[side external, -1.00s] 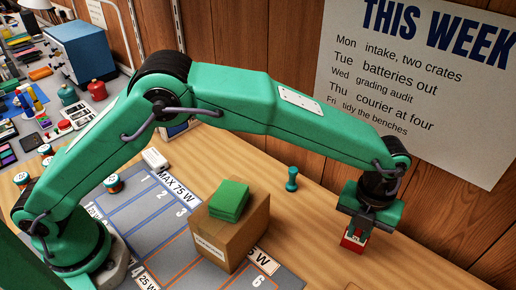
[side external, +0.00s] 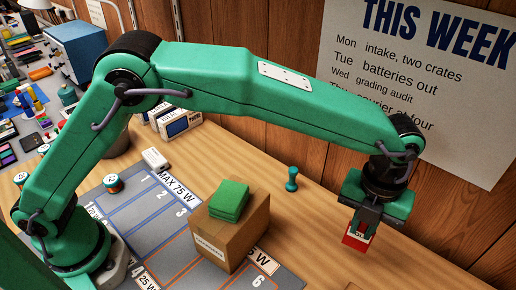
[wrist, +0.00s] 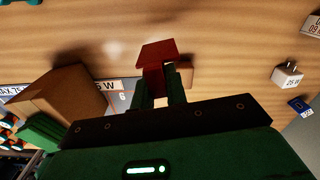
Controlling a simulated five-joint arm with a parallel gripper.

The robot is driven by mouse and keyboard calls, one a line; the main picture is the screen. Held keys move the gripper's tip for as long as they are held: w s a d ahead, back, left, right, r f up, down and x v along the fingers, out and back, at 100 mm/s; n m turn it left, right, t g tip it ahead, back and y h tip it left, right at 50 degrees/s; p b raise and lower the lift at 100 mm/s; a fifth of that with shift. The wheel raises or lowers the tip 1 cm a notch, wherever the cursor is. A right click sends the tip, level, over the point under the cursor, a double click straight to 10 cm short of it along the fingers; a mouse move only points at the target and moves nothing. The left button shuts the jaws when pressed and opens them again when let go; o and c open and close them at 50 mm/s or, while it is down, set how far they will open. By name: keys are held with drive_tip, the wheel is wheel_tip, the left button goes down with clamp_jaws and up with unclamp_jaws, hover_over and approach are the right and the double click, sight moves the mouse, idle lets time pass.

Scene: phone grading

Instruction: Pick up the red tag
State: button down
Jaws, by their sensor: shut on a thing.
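The red tag (side external: 356,239) is a small red piece with a white label that bears dark marks. My gripper (side external: 366,220) is shut on it at the right of the side external view, and the tag hangs tilted below the jaws, seemingly clear of the wooden bench. In the wrist view, the red tag (wrist: 158,52) shows beyond my gripper (wrist: 160,85), between the two fingers. The jaws hide part of the tag.
A cardboard box (side external: 228,232) with a green stack (side external: 230,200) on top stands on the marked grey mat (side external: 137,220). A teal stamp-like piece (side external: 292,178) stands behind it. In the wrist view, a white plug (wrist: 287,74) lies at the right. Bare bench surrounds the tag.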

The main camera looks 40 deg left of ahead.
drive_tip(key=s+d+r, duration=0.2)
drive_tip(key=s+r, duration=0.3)
drive_tip(key=s, duration=0.3)
drive_tip(key=shift+s, duration=0.15)
idle(0.4)
